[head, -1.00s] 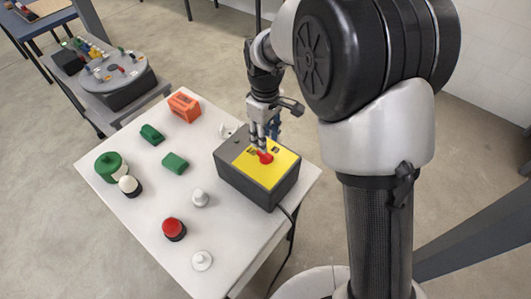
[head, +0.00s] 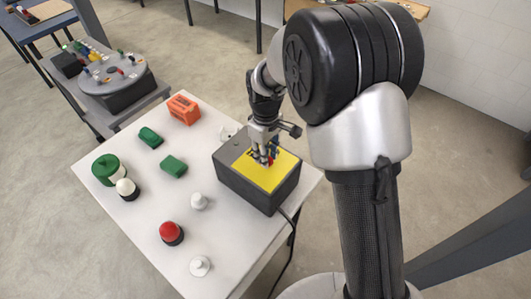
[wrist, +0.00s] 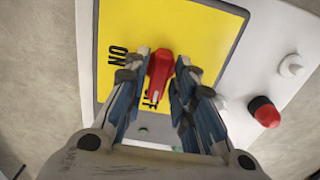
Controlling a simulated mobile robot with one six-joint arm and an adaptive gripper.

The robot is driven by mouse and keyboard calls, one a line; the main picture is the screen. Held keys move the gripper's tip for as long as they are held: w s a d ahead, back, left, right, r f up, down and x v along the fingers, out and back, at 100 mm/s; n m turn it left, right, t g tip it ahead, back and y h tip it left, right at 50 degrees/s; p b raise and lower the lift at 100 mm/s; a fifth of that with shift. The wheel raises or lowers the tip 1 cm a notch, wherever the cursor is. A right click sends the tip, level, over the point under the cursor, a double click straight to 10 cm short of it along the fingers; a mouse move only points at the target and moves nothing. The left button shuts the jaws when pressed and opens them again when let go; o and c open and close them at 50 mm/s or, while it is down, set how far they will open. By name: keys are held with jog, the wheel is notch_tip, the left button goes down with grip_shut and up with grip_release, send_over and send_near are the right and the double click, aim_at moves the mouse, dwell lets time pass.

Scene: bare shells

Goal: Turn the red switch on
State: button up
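The red switch (wrist: 160,72) stands on the yellow plate (wrist: 185,28) of a dark grey box (head: 240,187). In the wrist view, black "ON" lettering is left of the switch, and a second label is partly hidden below it. My gripper (wrist: 162,62) is open, with one finger on each side of the switch and a narrow gap visible on both sides. In the head view, my gripper (head: 267,160) is down at the plate and hides most of the switch, leaving only a little red showing.
The white table (head: 140,222) also holds a red button (head: 171,233), white knobs (head: 199,201), green pieces (head: 173,166) and an orange block (head: 184,109). A cable runs off the box's near side. A grey cart (head: 135,98) with small parts stands behind left.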

grip_shut()
dwell(0.3)
jog(key=m+p, duration=0.1)
jog(key=m, duration=0.2)
jog(key=shift+r+m+p, duration=0.1)
jog(key=shift+m+p, duration=0.2)
jog(key=shift+m, duration=0.1)
jog(key=m+p, duration=0.1)
jog(key=m, duration=0.3)
jog(key=shift+m, duration=0.3)
jog(key=m+p, duration=0.1)
jog(key=m, duration=0.4)
jog(key=m+p, duration=0.1)
jog(key=m, duration=0.4)
jog(key=shift+o, duration=1.8)
grip_release()
